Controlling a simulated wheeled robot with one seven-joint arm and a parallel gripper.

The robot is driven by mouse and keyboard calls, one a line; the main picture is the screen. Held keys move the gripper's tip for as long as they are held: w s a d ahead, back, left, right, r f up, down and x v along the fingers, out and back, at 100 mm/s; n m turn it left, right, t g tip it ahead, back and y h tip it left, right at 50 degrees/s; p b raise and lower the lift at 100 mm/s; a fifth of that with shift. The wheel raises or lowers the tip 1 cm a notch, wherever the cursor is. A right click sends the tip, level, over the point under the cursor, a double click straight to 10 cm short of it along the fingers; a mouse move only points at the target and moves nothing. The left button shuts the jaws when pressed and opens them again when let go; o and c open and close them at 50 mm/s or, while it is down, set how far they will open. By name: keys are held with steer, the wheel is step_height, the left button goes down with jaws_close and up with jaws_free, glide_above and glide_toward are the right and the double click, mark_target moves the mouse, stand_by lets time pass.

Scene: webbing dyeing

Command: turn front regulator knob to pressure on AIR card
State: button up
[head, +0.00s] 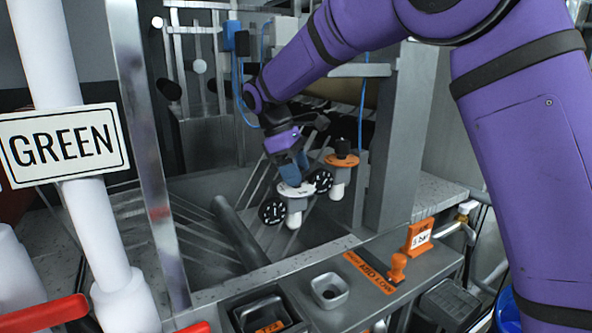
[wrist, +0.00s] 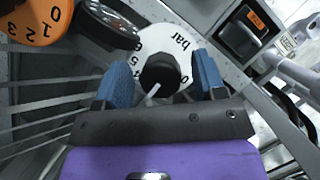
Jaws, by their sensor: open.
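The nearer regulator has a white dial plate (head: 296,189) with printed numbers and "bar", above a white body. In the wrist view its black knob (wrist: 160,75) with a white pointer line sits between my gripper's blue fingers (wrist: 163,72). The fingers are open, one on each side of the knob, with gaps visible. In the head view my gripper (head: 291,162) is over this dial and hides the knob.
A second regulator with an orange dial (head: 342,160) stands close behind. Black gauges (head: 272,211) flank the regulators. A metal post (head: 400,140) rises on the right.

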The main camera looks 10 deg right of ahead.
steer(key=c, duration=0.9)
steer(key=shift+m, duration=0.4)
steer(key=m+g, duration=0.1)
steer(key=m, duration=0.1)
steer(key=m+g+y, duration=0.1)
steer(key=m, duration=0.2)
steer(key=shift+m, duration=0.3)
steer(key=m+y, duration=0.2)
steer(key=m, duration=0.3)
steer(key=shift+g, duration=0.4)
steer(key=shift+m, duration=0.3)
steer(key=o, duration=0.9)
